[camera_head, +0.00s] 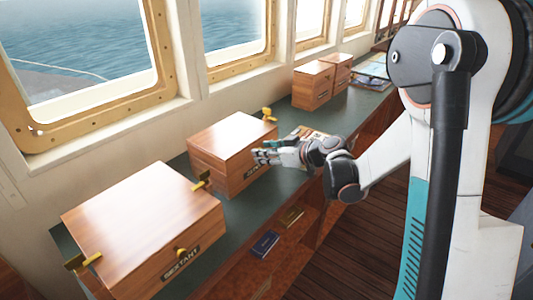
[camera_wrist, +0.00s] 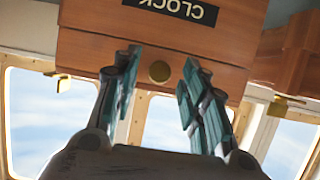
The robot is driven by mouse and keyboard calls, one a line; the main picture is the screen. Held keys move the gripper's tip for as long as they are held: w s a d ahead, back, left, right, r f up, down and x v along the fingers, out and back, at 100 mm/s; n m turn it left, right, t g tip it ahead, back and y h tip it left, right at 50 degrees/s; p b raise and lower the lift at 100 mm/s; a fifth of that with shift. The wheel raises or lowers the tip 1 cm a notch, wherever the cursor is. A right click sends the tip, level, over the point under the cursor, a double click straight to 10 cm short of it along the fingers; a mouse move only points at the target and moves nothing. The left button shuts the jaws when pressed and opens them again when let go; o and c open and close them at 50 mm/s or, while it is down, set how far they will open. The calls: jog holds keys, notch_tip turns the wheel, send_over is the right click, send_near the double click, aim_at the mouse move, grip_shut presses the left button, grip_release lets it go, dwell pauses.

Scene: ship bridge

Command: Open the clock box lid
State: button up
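My gripper (camera_head: 261,152) is at the box's front in the head view and hides part of that face. In the wrist view my gripper (camera_wrist: 161,63) is open, with one finger on each side of the knob. I cannot tell whether either finger touches the box.
A larger SEXTANT box (camera_head: 145,220) with brass fittings stands nearer on the counter. Smaller wooden boxes (camera_head: 312,84) stand farther along. Windows line the wall behind. The wooden floor (camera_head: 345,245) in front is clear.

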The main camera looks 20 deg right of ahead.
jog(key=shift+c, duration=0.6)
grip_shut()
jog(key=shift+r, duration=0.1)
